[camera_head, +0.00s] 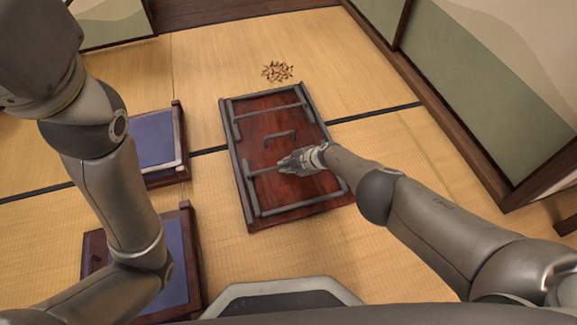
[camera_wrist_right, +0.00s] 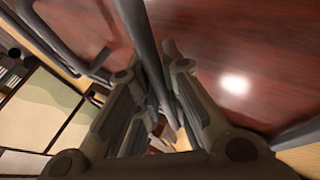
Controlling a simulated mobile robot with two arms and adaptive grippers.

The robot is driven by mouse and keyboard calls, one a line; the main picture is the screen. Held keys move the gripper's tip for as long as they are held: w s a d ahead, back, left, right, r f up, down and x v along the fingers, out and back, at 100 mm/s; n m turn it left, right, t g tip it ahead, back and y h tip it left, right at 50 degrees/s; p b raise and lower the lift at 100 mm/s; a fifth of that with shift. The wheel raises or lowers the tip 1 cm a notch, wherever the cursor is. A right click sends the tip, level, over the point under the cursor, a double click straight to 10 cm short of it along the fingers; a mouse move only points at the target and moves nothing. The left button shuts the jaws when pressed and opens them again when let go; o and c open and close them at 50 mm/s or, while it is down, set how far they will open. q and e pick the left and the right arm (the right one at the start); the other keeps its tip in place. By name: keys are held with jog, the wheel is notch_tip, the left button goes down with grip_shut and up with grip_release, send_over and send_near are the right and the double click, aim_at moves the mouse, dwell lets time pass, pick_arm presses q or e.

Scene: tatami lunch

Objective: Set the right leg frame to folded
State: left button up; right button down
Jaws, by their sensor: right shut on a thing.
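A low table (camera_head: 285,185) with a dark red-brown underside and grey edges lies upside down on the mats in the head view. Two grey leg frames are on it, and both look low against the underside. My right gripper (camera_head: 281,164) is over the nearer leg frame (camera_head: 262,171), at its inner bar. In the right wrist view the right gripper (camera_wrist_right: 150,60) is shut on a grey bar (camera_wrist_right: 137,28) of that frame, with the glossy underside behind. The fingers hide part of the bar. My left arm shows at the left; its gripper is out of view.
A grey handle-like bar (camera_head: 280,136) sits mid-underside. Two wooden seats with blue cushions (camera_head: 153,140) (camera_head: 178,265) stand left of the table. A small brown pile (camera_head: 277,71) lies beyond it. Sliding panels (camera_head: 490,90) line the right; tatami behind the table is mostly clear.

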jog(key=shift+w+d, duration=0.2)
jog(key=c, duration=1.5)
grip_release()
jog(key=shift+s+a, duration=0.1)
